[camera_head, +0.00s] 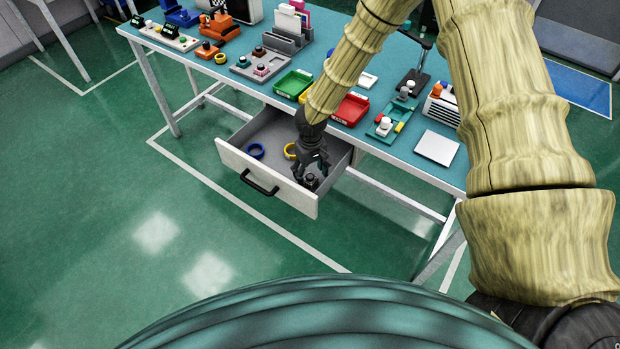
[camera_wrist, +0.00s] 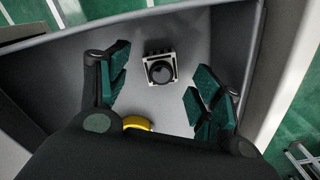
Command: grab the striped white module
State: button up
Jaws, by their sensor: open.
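The striped white module (camera_wrist: 160,69) is a small white block with dark stripes and a round black top. It sits on the floor of the open drawer (camera_head: 233,143). In the head view the module (camera_head: 310,181) shows only in part beside my gripper's fingers. My gripper (camera_head: 312,170) is inside the drawer's right part, pointing down. In the wrist view my gripper (camera_wrist: 155,92) is open, its green-padded fingers apart. The module lies beyond the fingertips, roughly centred between them, and nothing is held.
A yellow ring (camera_head: 290,151) lies close to my gripper, partly hidden in the wrist view (camera_wrist: 137,123). A blue ring (camera_head: 256,151) lies farther left. The drawer's front panel (camera_head: 262,180) and side walls surround my gripper. The table (camera_head: 222,71) above holds trays and devices.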

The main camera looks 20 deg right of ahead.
jog(key=shift+f, duration=1.25)
jog(key=c, duration=0.9)
jog(key=shift+c, duration=0.2)
